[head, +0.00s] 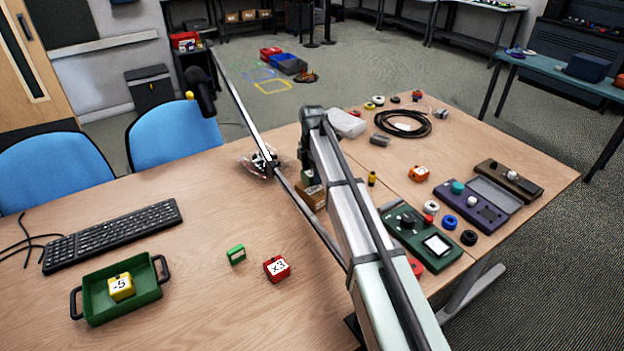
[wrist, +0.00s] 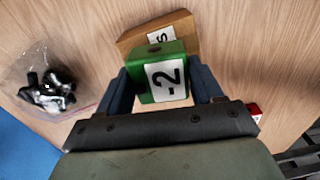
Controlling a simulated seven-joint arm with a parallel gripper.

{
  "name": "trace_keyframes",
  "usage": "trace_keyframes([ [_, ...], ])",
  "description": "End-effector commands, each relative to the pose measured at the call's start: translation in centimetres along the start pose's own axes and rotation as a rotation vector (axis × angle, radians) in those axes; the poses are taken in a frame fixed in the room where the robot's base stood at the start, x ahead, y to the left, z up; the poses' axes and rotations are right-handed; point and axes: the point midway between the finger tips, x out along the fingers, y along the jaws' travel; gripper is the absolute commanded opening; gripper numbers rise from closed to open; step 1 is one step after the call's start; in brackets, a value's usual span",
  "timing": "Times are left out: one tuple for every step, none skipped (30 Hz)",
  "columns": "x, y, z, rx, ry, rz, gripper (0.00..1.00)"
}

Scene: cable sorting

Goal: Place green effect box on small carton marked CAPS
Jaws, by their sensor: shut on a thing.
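The green effect box (wrist: 162,78), with a white "-2" label, is between the two fingers of my gripper (wrist: 160,74), which is shut on it. The small brown carton (wrist: 153,33) is just beyond the box in the wrist view. The green box overlaps the carton's near side there and hides part of its label; only an "S" shows. I cannot tell whether box and carton touch.
A clear bag of dark parts (wrist: 48,88) lies left of the carton. A red "x3" box (head: 277,268), a small green block (head: 236,254) and a green tray (head: 95,307) with a yellow "-5" box (head: 121,287) stand on the near table. Devices crowd the right side.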

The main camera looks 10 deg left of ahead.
Motion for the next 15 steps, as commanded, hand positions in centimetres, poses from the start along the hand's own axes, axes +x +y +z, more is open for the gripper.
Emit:
trace_keyframes([
  [0.6,-0.1,0.0,0.000,0.000,-0.002,0.31],
  [1.0,-0.1,0.0,0.000,0.001,-0.002,0.31],
  [1.5,-0.1,0.0,0.000,0.000,-0.001,0.31],
  [1.9,0.0,0.0,0.000,0.000,-0.001,0.31],
  [2.2,0.0,0.0,0.000,0.000,-0.001,0.31],
  [2.6,0.0,0.0,0.000,0.000,-0.001,0.31],
  [2.9,-0.1,0.0,0.000,0.000,-0.001,0.31],
  [3.0,0.0,0.0,0.000,0.000,-0.001,0.31],
  [3.0,0.0,0.0,0.000,0.000,0.000,0.31],
  [3.0,0.0,0.0,0.000,0.000,0.000,0.31],
  [3.0,0.0,0.0,0.000,0.000,0.000,0.31],
  [3.0,0.0,0.0,0.000,0.000,0.000,0.31],
  [2.9,0.0,0.0,0.000,0.000,0.000,0.31],
  [2.9,0.0,0.0,0.000,0.000,0.000,0.31],
  [3.0,0.0,0.0,0.000,0.000,0.000,0.31],
])
